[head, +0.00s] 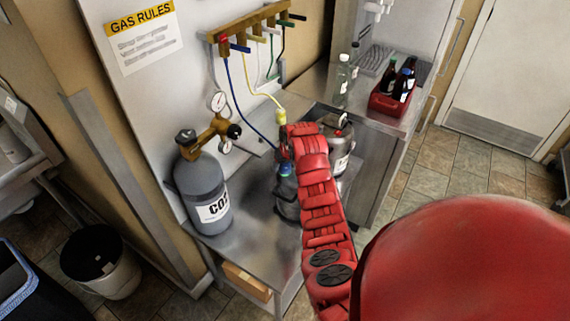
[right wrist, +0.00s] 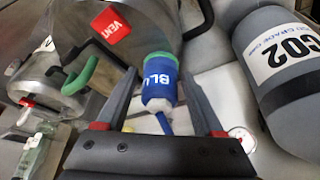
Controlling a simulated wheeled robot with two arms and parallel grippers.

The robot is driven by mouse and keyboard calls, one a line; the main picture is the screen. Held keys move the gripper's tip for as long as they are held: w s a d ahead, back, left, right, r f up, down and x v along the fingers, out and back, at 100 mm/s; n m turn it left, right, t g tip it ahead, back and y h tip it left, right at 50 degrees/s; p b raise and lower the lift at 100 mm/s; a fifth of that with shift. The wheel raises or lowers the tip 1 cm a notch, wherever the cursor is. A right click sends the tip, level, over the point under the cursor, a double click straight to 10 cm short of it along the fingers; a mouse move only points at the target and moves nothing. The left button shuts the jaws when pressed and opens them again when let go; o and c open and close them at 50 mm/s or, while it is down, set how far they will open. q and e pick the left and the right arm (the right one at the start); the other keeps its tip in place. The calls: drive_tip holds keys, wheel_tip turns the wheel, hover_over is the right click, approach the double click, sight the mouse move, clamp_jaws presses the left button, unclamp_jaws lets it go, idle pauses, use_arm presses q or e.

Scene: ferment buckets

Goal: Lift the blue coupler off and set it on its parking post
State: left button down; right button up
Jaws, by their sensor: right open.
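The blue coupler (right wrist: 160,90) is a blue cylinder with white lettering and a blue hose at its near end. In the right wrist view its far end meets a steel keg (right wrist: 160,25) with a red VENT tag. I cannot make out the parking post. My left gripper is out of view.
A grey CO2 cylinder (head: 203,190) with gauges stands left of the keg. A second keg (head: 341,150) and a yellow coupler (head: 281,117) are behind my arm. A red bottle crate (head: 390,102) stands at the right.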

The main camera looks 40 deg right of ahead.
clamp_jaws()
idle(0.3)
drive_tip(key=shift+r, duration=0.1)
drive_tip(key=shift+w+r+b, duration=0.1)
drive_tip(key=shift+r+b, duration=0.45)
drive_tip(key=shift+b, duration=0.1)
drive_tip(key=shift+b+v, duration=0.65)
drive_tip(key=shift+v, duration=0.5)
drive_tip(key=s, duration=0.1)
drive_tip(key=s+b, duration=0.1)
drive_tip(key=s, duration=0.1)
drive_tip(key=shift+s+a+r, duration=0.15)
drive_tip(key=shift+s, duration=0.2)
drive_tip(key=s+a+r+p, duration=0.1)
drive_tip(key=s+a+p, duration=0.1)
drive_tip(key=s, duration=0.9)
drive_tip(key=shift+s+r+p, duration=0.2)
drive_tip(key=shift+p, duration=0.65)
